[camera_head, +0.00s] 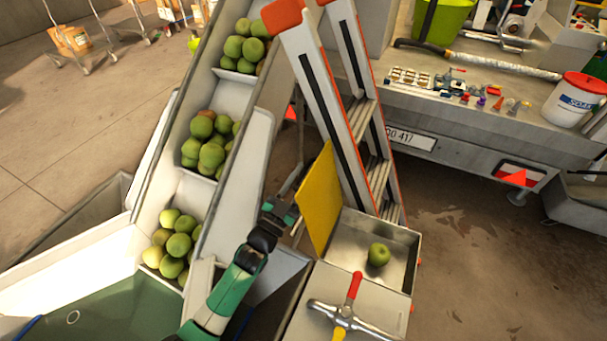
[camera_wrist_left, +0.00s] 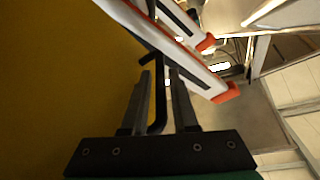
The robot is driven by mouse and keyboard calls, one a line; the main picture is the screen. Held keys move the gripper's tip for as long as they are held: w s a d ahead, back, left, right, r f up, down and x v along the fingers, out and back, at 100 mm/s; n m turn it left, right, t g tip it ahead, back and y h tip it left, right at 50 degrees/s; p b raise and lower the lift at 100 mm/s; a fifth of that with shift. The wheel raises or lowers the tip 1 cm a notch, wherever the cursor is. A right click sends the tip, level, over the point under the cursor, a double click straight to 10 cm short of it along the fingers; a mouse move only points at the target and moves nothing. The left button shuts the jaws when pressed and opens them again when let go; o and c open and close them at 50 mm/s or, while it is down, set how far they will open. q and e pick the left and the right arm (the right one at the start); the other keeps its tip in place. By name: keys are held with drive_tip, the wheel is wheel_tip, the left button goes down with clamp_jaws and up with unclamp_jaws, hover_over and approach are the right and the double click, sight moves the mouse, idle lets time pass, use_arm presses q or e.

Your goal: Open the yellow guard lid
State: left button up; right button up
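The yellow guard lid (camera_head: 320,197) stands steeply upright along the left edge of a metal box (camera_head: 404,262), whose inside is uncovered. One green apple (camera_head: 379,255) lies in the box. My left gripper (camera_head: 284,208) is on the left side of the lid, near its lower left edge. In the left wrist view the lid's yellow face (camera_wrist_left: 55,80) fills the left side. A bent black handle (camera_wrist_left: 160,92) runs between the fingers of my left gripper (camera_wrist_left: 163,75), with narrow gaps visible beside it. My right gripper is not in view.
A chute (camera_head: 232,92) with several green apples rises on the left. A white ladder with orange edges (camera_head: 320,85) stands right behind the lid. A red and yellow-handled valve (camera_head: 345,315) sits in front of the box. A trailer bed (camera_head: 450,110) is at the right.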

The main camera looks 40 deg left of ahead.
use_arm(q)
drive_tip(key=shift+w+r, duration=0.15)
drive_tip(key=shift+w, duration=0.25)
clamp_jaws()
idle(1.2)
